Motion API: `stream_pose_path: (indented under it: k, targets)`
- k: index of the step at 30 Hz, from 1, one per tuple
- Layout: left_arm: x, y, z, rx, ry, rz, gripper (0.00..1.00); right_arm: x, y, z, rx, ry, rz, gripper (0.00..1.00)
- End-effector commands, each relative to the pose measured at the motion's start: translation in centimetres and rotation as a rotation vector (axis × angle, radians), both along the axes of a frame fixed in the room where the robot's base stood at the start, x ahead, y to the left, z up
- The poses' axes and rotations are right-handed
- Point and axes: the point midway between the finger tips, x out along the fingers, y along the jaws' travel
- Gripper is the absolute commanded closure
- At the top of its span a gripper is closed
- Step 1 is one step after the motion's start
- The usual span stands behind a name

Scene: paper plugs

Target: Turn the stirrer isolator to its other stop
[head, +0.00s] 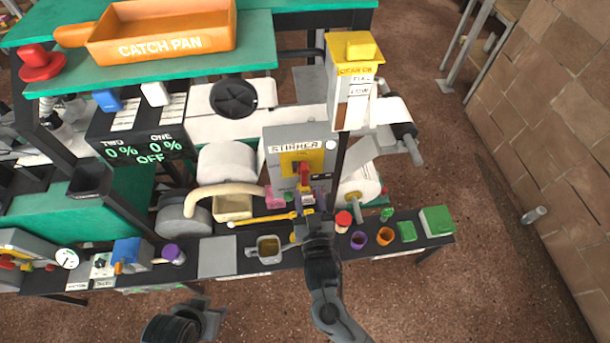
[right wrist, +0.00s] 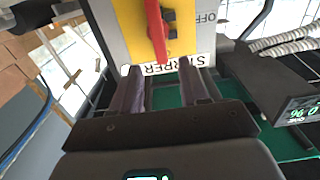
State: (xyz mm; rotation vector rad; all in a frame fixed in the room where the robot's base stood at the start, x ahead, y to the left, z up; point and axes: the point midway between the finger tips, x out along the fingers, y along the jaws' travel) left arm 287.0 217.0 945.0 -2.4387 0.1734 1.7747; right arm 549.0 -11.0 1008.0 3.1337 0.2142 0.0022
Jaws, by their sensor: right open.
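The stirrer isolator (head: 271,150) is a grey box with a "STIRRER" label, a yellow plate and a red handle (head: 304,174). In the head view the handle stands roughly upright on the plate. In the right wrist view the box appears upside down. There the red handle (right wrist: 156,30) is nearly vertical, and the word OFF (right wrist: 207,17) lies to its right. My right gripper (head: 306,194) is open just below and in front of the handle. In the right wrist view its fingers (right wrist: 160,77) are apart with nothing between them.
A beige curved hose (head: 230,189) and a yellow-handled tool (head: 264,220) lie left of my gripper. Cups and green blocks (head: 437,221) line the front shelf at right. An orange catch pan (head: 165,30) sits high behind.

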Motion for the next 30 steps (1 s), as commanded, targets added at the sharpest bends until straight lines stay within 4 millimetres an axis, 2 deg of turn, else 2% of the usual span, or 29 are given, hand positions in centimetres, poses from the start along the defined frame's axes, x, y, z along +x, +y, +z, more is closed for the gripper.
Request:
stream_pose_path:
  k: [6, 12, 18, 26, 27, 30]
  targets:
    - [0.0, 0.2, -0.2, 0.007, -0.001, -0.004, 0.57, 3.7, 0.5, 0.0, -0.002, 0.000, -0.001, 0.55]
    - [0.0, 0.3, -0.3, 0.011, -0.001, -0.007, 0.57, 6.0, 0.9, 0.0, -0.001, 0.000, 0.001, 0.55]
    - [0.0, 0.3, -0.4, 0.010, -0.001, -0.006, 0.57, 6.9, 1.0, 0.0, 0.001, 0.001, 0.000, 0.55]
    - [0.0, 0.1, -0.3, 0.003, 0.000, -0.002, 0.57, 7.0, 1.0, 0.0, 0.001, 0.002, 0.000, 0.55]
    - [0.0, 0.0, -0.3, 0.001, -0.001, -0.001, 0.57, 7.0, 1.0, 0.0, 0.001, 0.002, 0.000, 0.57]
    - [0.0, -0.1, -0.3, -0.003, -0.001, 0.001, 0.57, 7.0, 1.0, 0.0, 0.001, 0.002, 0.000, 0.72]
